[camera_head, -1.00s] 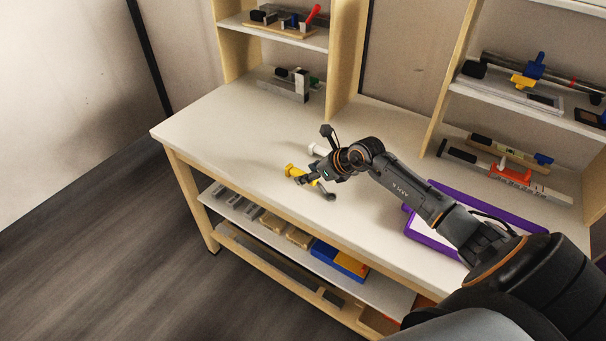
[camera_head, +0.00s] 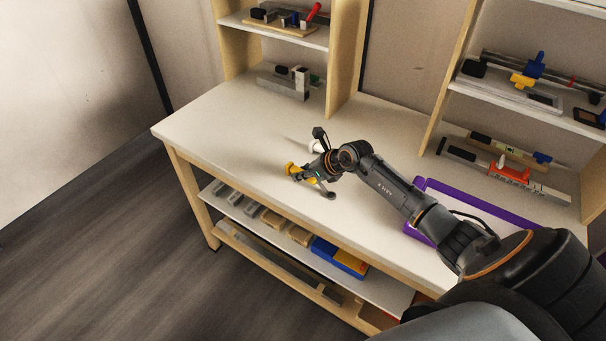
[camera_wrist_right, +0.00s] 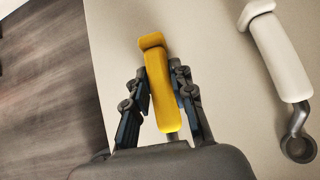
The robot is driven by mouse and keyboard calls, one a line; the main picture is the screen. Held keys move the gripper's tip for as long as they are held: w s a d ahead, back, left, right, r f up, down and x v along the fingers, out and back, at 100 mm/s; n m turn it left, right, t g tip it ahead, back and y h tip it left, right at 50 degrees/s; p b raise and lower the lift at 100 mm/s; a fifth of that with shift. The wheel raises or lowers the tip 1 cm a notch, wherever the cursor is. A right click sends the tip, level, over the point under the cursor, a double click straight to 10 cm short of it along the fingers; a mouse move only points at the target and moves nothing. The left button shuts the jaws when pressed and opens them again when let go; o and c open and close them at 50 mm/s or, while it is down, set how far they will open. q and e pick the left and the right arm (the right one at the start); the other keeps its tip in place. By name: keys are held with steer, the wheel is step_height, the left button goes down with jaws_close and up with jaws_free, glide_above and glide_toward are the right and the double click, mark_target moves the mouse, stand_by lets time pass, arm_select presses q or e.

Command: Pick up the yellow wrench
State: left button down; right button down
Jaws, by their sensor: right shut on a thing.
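The yellow wrench (camera_wrist_right: 161,85) lies between the two fingers of my right gripper (camera_wrist_right: 163,105) in the right wrist view, its yellow handle pointing away from the palm. The gripper is shut on it, and the palm hides its near end. In the head view the yellow wrench (camera_head: 293,170) shows at the tip of my right gripper (camera_head: 305,174), low over the white bench top. I cannot tell whether the wrench is clear of the surface. My left gripper is not in view.
A white-handled wrench (camera_wrist_right: 280,55) lies just right of the gripper on the bench top (camera_head: 225,125). A purple-rimmed tray (camera_head: 480,205) is to the right, under my arm. Shelves with tools (camera_head: 520,80) stand behind. The bench's left part is clear.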

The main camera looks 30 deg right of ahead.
steer(key=shift+r, duration=0.15)
steer(key=shift+r+b, duration=0.25)
steer(key=shift+b, duration=0.05)
step_height(320, 180, up, 2)
steer(key=shift+s+d+r+b, duration=0.1)
steer(key=shift+r+b, duration=0.15)
steer(key=shift+b, duration=0.45)
steer(key=s+a+r+b, duration=0.1)
steer(key=s+r+b, duration=0.3)
steer(key=s+r, duration=0.5)
steer(key=s, duration=0.5)
steer(key=shift+r, duration=0.35)
